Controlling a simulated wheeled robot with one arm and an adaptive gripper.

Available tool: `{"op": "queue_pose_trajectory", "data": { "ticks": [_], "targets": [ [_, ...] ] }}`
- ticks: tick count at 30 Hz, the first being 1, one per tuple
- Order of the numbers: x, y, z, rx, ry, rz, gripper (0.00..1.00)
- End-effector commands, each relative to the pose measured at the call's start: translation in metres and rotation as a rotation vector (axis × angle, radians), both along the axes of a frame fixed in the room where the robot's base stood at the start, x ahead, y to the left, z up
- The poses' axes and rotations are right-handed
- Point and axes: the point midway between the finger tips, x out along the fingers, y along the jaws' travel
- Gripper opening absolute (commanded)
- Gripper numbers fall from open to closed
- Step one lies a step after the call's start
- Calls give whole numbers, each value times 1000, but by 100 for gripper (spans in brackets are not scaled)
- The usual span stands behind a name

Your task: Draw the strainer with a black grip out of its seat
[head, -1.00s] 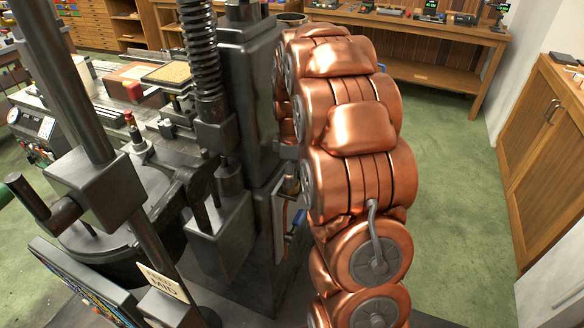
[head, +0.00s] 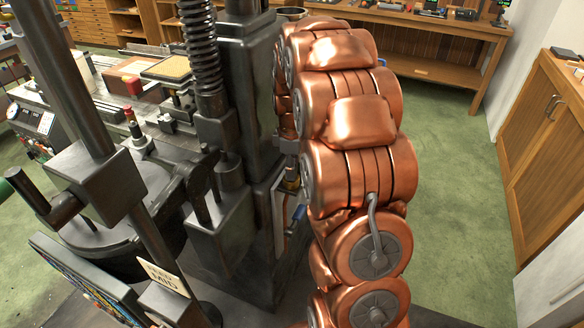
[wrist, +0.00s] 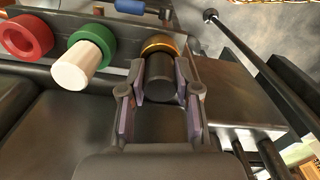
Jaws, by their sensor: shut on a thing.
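The strainer's black grip (wrist: 161,80) shows in the wrist view as a dark cylinder with its end toward the camera. A brass collar (wrist: 160,45) surrounds its far end, at the machine's dark panel. My gripper (wrist: 163,76) is shut on the grip, one finger on each side. The strainer's body beyond the collar is hidden, so I cannot tell how deep it sits. In the head view my copper arm and the machine hide the gripper and the grip.
Left of the grip in the wrist view are a white-handled part in a green ring (wrist: 101,42) and an empty-looking red ring (wrist: 29,35). A dark rod (wrist: 245,60) slants at right. In the head view the dark machine column (head: 250,90) stands close beside my arm.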

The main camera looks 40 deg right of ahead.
Motion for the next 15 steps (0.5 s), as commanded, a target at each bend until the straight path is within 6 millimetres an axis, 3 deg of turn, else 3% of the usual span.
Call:
{"op": "queue_pose_trajectory", "data": {
  "ticks": [3, 15],
  "targets": [
    [0, 0, 0, -1, -1, 0, 0],
    [0, 0, 0, -1, -1, 0, 0]
  ]
}}
